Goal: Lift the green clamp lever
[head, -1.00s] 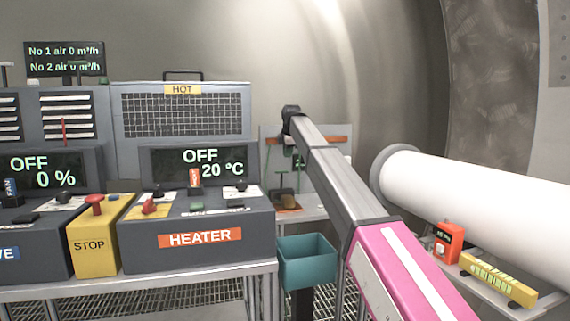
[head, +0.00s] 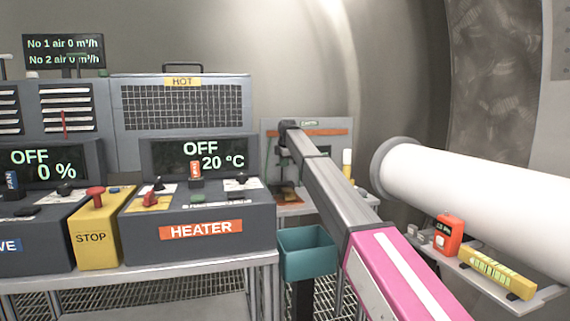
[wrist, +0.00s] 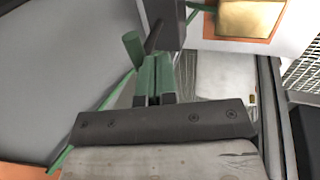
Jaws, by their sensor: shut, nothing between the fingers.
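My gripper (wrist: 155,62) shows in the wrist view with its two greenish fingers side by side, shut and empty. A green stub (wrist: 132,48) stands just left of the fingertips, and a thin green bar (wrist: 98,112) slants down to the lower left; these look like parts of the clamp lever. Whether the fingers touch them I cannot tell. A dark block (wrist: 165,18) with another short green rod (wrist: 195,12) is just beyond the fingertips. In the head view my arm hides the gripper and most of the clamp area in front of the back panel (head: 335,140).
A brass-coloured block on an orange plate (wrist: 248,20) lies at the upper right of the wrist view. In the head view, the heater box (head: 198,225) and a teal bin (head: 306,255) stand left of my arm. A white pipe (head: 470,190) and a shelf (head: 520,295) are right.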

